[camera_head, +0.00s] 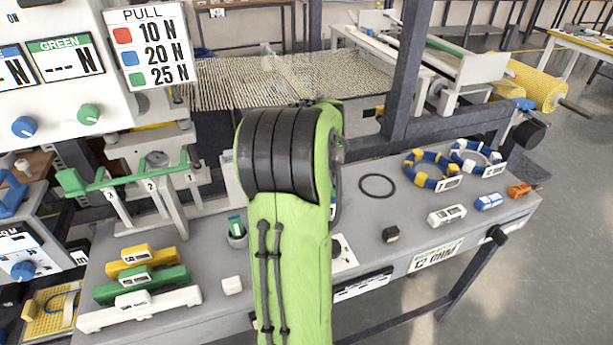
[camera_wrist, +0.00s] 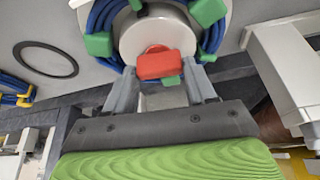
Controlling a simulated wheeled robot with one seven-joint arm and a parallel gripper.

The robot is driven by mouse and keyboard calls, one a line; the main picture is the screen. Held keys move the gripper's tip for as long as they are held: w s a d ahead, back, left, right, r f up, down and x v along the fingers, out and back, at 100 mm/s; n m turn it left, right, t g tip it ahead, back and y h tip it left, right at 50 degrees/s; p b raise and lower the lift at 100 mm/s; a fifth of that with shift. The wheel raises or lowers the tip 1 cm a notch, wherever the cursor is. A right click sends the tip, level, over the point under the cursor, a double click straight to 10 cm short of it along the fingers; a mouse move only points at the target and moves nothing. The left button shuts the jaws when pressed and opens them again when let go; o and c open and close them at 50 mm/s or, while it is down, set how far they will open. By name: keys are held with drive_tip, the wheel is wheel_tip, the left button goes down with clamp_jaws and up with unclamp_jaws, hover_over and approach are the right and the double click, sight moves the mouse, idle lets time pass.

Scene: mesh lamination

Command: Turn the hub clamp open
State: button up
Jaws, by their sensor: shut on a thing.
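In the wrist view, the hub (camera_wrist: 142,38) is a pale round drum with a red clamp piece (camera_wrist: 165,62) across its near side. A blue coil (camera_wrist: 103,22) with green clips (camera_wrist: 98,44) lies around the hub. My gripper (camera_wrist: 162,78) has its two grey fingers on either side of the red clamp piece and is shut on it. In the head view, my green arm hides the hub, the clamp and my gripper.
A black ring (camera_head: 377,185) lies flat on the grey bench (camera_head: 300,285). Yellow (camera_head: 142,261), green and white bars lie at the front left. A beige mesh (camera_head: 245,82) and a dark post (camera_head: 403,75) stand behind.

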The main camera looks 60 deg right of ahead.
drive_tip(key=shift+n, duration=0.6)
drive_tip(key=shift+t, duration=0.3)
drive_tip(key=o, duration=1)
drive_tip(key=shift+o, duration=0.2)
drive_tip(key=p+v, duration=0.5)
drive_tip(key=v, duration=1)
drive_tip(key=shift+d+r+y, duration=0.2)
drive_tip(key=shift+r+y, duration=0.1)
drive_tip(key=shift+r, duration=0.2)
